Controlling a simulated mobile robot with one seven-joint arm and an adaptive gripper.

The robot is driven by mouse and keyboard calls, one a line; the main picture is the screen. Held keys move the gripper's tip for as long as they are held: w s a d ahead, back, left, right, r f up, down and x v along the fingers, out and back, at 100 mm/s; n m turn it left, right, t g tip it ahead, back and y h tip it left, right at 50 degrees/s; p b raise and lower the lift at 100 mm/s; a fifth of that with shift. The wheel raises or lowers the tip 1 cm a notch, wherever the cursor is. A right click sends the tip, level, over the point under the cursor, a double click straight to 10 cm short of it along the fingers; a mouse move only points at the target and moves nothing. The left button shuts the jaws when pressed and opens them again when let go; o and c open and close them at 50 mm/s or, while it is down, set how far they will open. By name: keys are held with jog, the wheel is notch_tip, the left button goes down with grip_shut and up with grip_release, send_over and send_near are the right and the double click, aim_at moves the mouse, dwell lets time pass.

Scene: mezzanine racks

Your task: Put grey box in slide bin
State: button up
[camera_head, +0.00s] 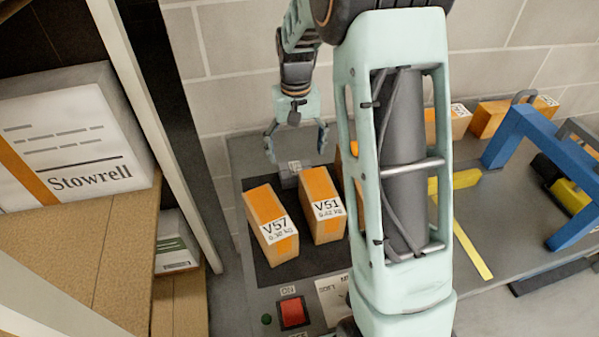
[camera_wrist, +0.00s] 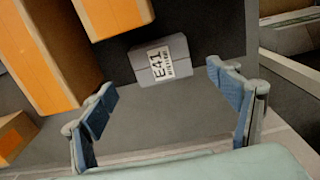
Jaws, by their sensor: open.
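The grey box (camera_wrist: 152,72), with a white label reading E41, lies on the dark mat in the wrist view, just beyond my fingertips and between their lines. In the head view the small grey box (camera_head: 288,180) sits behind the two orange boxes, partly hidden by them. My gripper (camera_head: 297,147) is open and empty, above and behind the grey box. In the wrist view its blue-padded fingers (camera_wrist: 162,95) are spread wide, apart from the box. I cannot pick out the slide bin with certainty in either view.
Orange boxes V57 (camera_head: 271,226) and V51 (camera_head: 322,206) stand close in front of the grey box. A red switch (camera_head: 292,312) is at the bench front. A blue frame (camera_head: 524,125) and more orange boxes (camera_head: 493,119) are to the right. A Stowrell carton (camera_head: 75,135) is left.

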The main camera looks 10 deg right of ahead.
aim_at(296, 168)
notch_tip(296, 168, down, 7)
jog(key=shift+s+a+f, duration=0.15)
jog(key=shift+f, duration=0.05)
dwell(0.3)
jog(key=shift+c, duration=0.4)
jog(key=c, duration=1.3)
notch_tip(296, 168, up, 18)
jog(key=p, duration=0.5)
jog(key=s+p, duration=0.3)
jog(key=p, duration=0.1)
jog(key=s+f+p, duration=0.1)
jog(key=s+p, duration=0.2)
jog(key=p, duration=0.1)
jog(key=shift+s+f, duration=0.2)
jog(key=shift+s, duration=0.1)
